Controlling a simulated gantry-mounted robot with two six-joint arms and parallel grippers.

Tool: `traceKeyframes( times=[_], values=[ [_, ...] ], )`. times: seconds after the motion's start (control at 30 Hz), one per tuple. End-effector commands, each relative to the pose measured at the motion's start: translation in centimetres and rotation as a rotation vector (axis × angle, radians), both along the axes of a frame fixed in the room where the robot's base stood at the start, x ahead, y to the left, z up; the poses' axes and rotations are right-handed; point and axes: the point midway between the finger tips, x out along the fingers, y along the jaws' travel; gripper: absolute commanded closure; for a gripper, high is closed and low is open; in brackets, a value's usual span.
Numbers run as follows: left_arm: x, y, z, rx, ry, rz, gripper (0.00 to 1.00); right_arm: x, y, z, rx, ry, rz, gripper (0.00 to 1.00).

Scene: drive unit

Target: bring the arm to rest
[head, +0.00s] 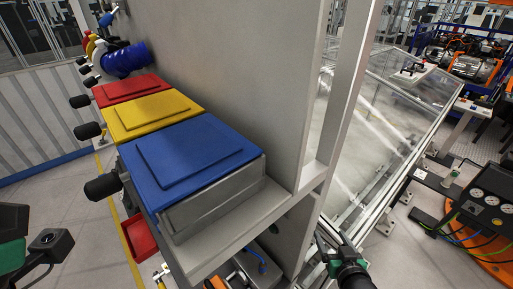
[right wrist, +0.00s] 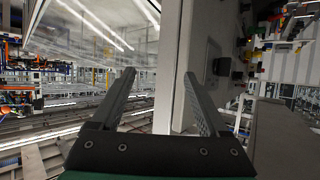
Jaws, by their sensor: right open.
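My right gripper (head: 328,238) is at the lower middle of the head view, beside the grey post of the panel frame. In the right wrist view its two fingers (right wrist: 159,78) stand wide apart with nothing between them. A pale upright post (right wrist: 170,90) shows beyond the gap; I cannot tell how far off it is. Part of my left arm (head: 14,250) shows at the lower left edge of the head view, but its fingers are not visible.
Blue (head: 187,158), yellow (head: 152,114) and red (head: 131,88) lidded boxes line a shelf by the grey panel (head: 230,60). A clear-walled enclosure (head: 385,110) stands to the right. A gauge panel (head: 490,205) is at far right. Floor shows at left.

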Motion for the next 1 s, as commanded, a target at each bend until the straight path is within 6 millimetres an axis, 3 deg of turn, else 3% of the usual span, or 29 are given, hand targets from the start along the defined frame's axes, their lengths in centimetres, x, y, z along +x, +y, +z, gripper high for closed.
traceKeyframes(
  times=[0.03, 0.13, 0.27, 0.4, 0.5, 0.6, 0.7, 0.87, 1.0],
  values=[
    [0.0, 0.0, 0.0, 0.0, 0.0, 0.0, 1.0, 1.0, 0.3, 4.6, -0.001, -0.097, 0.006, 0.22],
    [0.0, 0.0, 0.0, 0.0, 0.0, 0.0, 1.0, 1.7, 0.9, 13.6, -0.003, -0.285, 0.018, 0.22],
    [0.0, 0.0, 0.0, 0.0, 0.0, 0.0, 1.0, 0.4, 1.8, 25.1, -0.003, -0.536, 0.033, 0.22],
    [0.0, 0.0, 0.0, 0.0, 0.0, 0.0, 1.0, -4.1, 2.6, 36.8, 0.001, -0.817, 0.049, 0.22],
    [0.0, 0.0, 0.0, 0.0, 0.0, 0.0, 1.0, -8.6, 3.0, 43.6, 0.005, -1.004, 0.059, 0.22],
    [0.0, 0.0, 0.0, 0.0, 0.0, 0.0, 1.0, -12.7, 3.3, 48.1, 0.01, -1.15, 0.066, 0.22],
    [0.0, 0.0, 0.0, 0.0, 0.0, 0.0, 1.0, -15.5, 3.4, 50.5, 0.013, -1.237, 0.071, 0.22],
    [0.0, 0.0, 0.0, 0.0, 0.0, 0.0, 1.0, -16.7, 3.4, 51.4, 0.014, -1.273, 0.072, 0.22],
    [0.0, 0.0, -1.5, 0.0, 0.0, 0.0, 1.0, -16.6, 3.4, 49.9, 0.014, -1.27, 0.072, 0.22]
  ],
)
